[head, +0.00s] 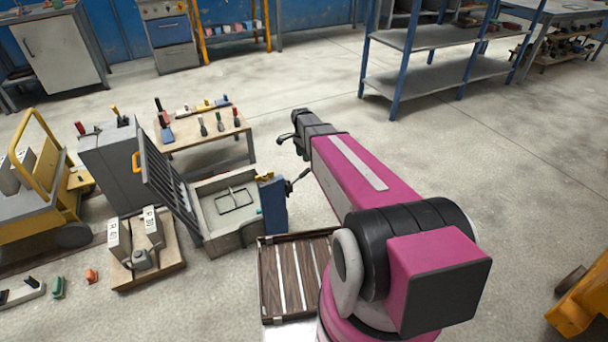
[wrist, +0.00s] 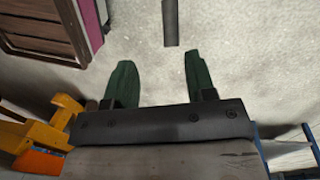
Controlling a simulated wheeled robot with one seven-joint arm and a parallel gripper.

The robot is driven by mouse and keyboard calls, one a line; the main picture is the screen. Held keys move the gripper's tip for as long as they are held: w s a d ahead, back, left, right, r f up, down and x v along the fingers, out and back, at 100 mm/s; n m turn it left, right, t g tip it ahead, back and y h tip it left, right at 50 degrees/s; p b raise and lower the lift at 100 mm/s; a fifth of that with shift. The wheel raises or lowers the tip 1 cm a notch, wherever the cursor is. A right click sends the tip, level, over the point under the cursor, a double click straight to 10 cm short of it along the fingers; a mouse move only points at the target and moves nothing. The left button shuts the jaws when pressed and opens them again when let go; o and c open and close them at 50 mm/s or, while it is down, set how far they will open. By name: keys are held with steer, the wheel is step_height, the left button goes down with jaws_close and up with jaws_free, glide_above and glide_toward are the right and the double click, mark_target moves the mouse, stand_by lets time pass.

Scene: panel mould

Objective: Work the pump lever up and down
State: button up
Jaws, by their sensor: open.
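The pump is a blue upright block (head: 273,203) at the right end of a grey tray in the head view. A dark lever (head: 298,180) sticks out from it to the upper right. My gripper (head: 291,146) is above and beyond the lever, at the far end of my arm, apart from it. In the wrist view my gripper (wrist: 161,72) is open, with two green fingers and nothing between them. A dark grey rod (wrist: 170,22), which looks like the lever, enters from the top edge and ends short of the fingertips, roughly in line with the gap.
The grey tray (head: 213,233) has a raised slatted panel (head: 167,183) on its left. A dark slatted wooden platform (head: 267,283) lies nearer. A tool bench (head: 190,143) stands behind the tray.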

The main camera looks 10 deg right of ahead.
mark_target(304, 173)
steer(key=shift+m, duration=0.6)
step_height(304, 173, down, 11)
steer(key=shift+s+d+f, duration=0.1)
jaws_close()
